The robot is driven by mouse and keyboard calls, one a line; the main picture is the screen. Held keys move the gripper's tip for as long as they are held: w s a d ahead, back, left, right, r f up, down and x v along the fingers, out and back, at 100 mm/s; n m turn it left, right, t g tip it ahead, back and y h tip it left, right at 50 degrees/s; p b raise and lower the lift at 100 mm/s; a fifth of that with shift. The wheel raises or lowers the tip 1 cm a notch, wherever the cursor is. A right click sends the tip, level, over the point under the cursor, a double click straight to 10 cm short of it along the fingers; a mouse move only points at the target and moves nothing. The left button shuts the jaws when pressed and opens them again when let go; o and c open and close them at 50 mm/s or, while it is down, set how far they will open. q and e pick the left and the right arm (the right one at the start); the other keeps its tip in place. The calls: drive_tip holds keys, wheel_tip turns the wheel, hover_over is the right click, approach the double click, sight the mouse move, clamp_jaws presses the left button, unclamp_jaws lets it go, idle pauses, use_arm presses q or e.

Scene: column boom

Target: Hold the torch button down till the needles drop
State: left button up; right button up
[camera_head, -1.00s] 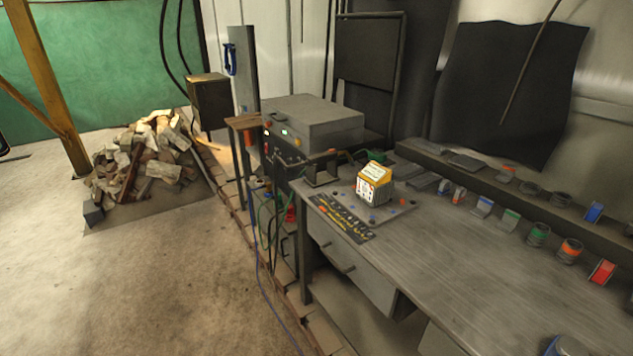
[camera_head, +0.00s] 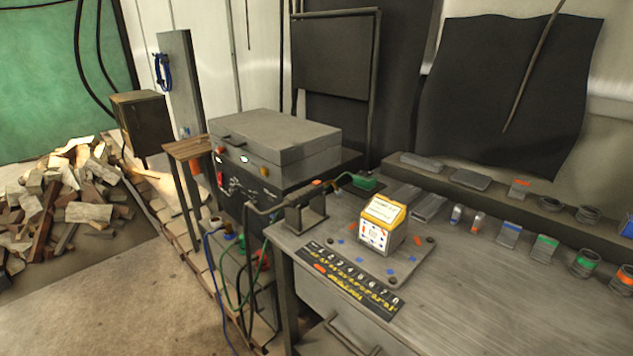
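What looks like the torch, a thin grey-brown neck with a green grip (camera_head: 362,182), lies across a small dark metal stand (camera_head: 306,214) at the bench's far left corner. I cannot make out its button at this size. A large grey machine (camera_head: 275,145) stands behind it, with a dark front panel (camera_head: 240,195) carrying small lights and knobs. No gauge needles can be read. Neither of my grippers is in view.
A grey workbench (camera_head: 480,290) fills the right side. On it are a yellow-topped white box (camera_head: 383,222) on a plate, a black numbered strip (camera_head: 350,280) and several small containers. Hoses hang at the bench's left end. A wood pile (camera_head: 70,200) lies left; floor in front is clear.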

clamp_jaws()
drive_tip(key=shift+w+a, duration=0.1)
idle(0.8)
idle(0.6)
